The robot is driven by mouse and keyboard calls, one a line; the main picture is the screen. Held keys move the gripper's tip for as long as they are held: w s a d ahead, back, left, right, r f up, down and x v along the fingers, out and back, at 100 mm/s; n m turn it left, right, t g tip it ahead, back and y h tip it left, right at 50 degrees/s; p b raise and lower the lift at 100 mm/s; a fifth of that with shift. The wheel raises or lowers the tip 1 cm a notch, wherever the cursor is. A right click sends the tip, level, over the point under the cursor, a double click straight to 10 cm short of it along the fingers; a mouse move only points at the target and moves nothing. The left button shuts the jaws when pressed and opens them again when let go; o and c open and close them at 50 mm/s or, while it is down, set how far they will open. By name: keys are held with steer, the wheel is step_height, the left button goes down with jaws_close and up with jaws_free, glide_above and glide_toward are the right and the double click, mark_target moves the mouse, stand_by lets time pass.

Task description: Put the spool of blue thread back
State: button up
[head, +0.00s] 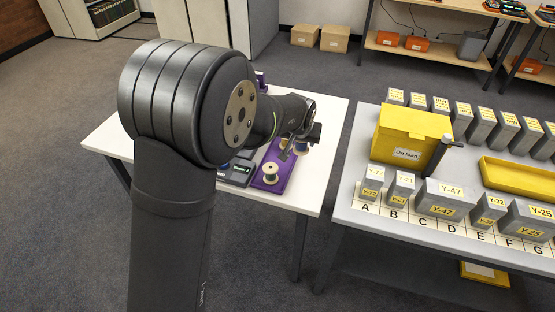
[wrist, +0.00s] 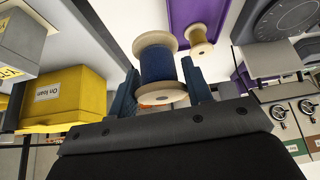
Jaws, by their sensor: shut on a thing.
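My gripper (head: 295,146) is shut on the spool of blue thread (wrist: 158,66), which has pale wooden flanges; the wrist view shows one finger on each side of it. In the head view the spool (head: 303,148) is partly hidden by the gripper, above or near the purple tray (head: 283,176) on the white table. I cannot tell its exact height. Another spool (head: 271,173), with pale thread, stands on the tray. A spool on the tray also shows behind the held one in the wrist view (wrist: 199,41).
A dark scale-like device (head: 238,171) sits left of the tray, partly hidden by my arm. The grey table to the right bears a yellow "On loan" box (head: 405,154), a yellow tray (head: 515,174) and several grey labelled boxes. A gap separates the two tables.

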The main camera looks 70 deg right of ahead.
steer(key=shift+s+a+f, duration=0.2)
steer(key=shift+s+a, duration=0.25)
steer(key=shift+s, duration=0.3)
steer(key=shift+f+m, duration=0.25)
steer(key=shift+m, duration=0.05)
steer(key=w+d+f, duration=0.1)
steer(key=w+f, duration=0.1)
steer(key=w, duration=0.1)
steer(key=w+d+f, duration=0.2)
steer(key=w, duration=0.1)
steer(key=w+d+f, duration=0.1)
steer(key=w+f, duration=0.1)
steer(key=w, duration=0.2)
steer(key=shift+d+f, duration=0.25)
steer(key=shift+f, duration=2.05)
steer(key=shift+f, duration=0.15)
steer(key=o, duration=1)
steer(key=shift+o, duration=0.2)
